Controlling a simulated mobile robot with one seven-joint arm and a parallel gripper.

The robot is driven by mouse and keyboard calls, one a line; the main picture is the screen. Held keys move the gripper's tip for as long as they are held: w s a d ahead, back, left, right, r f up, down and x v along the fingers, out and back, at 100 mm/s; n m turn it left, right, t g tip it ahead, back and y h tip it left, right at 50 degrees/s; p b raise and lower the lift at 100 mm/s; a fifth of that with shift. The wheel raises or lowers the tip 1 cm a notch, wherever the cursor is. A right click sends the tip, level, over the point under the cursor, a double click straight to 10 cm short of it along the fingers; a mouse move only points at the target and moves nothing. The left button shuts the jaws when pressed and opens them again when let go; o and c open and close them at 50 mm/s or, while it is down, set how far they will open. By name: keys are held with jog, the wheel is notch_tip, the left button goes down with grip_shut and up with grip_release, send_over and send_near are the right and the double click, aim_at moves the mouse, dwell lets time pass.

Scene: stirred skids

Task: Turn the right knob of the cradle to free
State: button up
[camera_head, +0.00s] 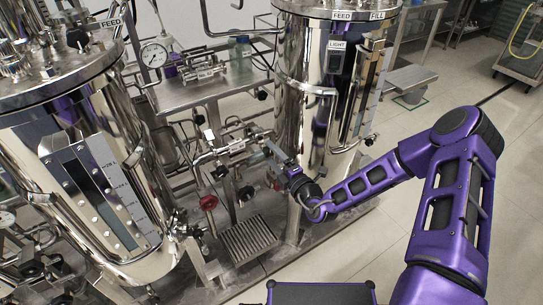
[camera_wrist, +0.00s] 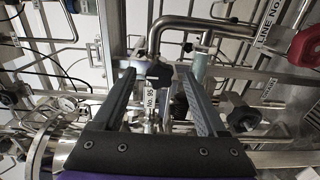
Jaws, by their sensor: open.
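My gripper (camera_wrist: 155,72) is open, its two grey fingers reaching forward in the wrist view. A black lobed knob (camera_wrist: 160,73) shows between the fingertips, in front of a bent steel pipe (camera_wrist: 155,38). I cannot tell whether the fingers touch it. A second black knob (camera_wrist: 243,115) lies outside the right finger. I cannot tell which of these is the cradle's right knob, and the cradle itself is not clearly made out. In the head view my gripper (camera_head: 274,153) is among the pipework at the front of the right tank, its fingertips hard to see.
Two polished steel tanks, left (camera_head: 75,165) and right (camera_head: 300,85), flank the pipework. A red handwheel (camera_head: 208,202) sits low; a red handle (camera_wrist: 305,46) is at the wrist view's upper right. A tag (camera_wrist: 151,101) reads No. 95.

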jog(key=shift+w+a, duration=0.3)
jog(key=shift+w, duration=0.1)
jog(key=shift+c, duration=0.2)
grip_shut()
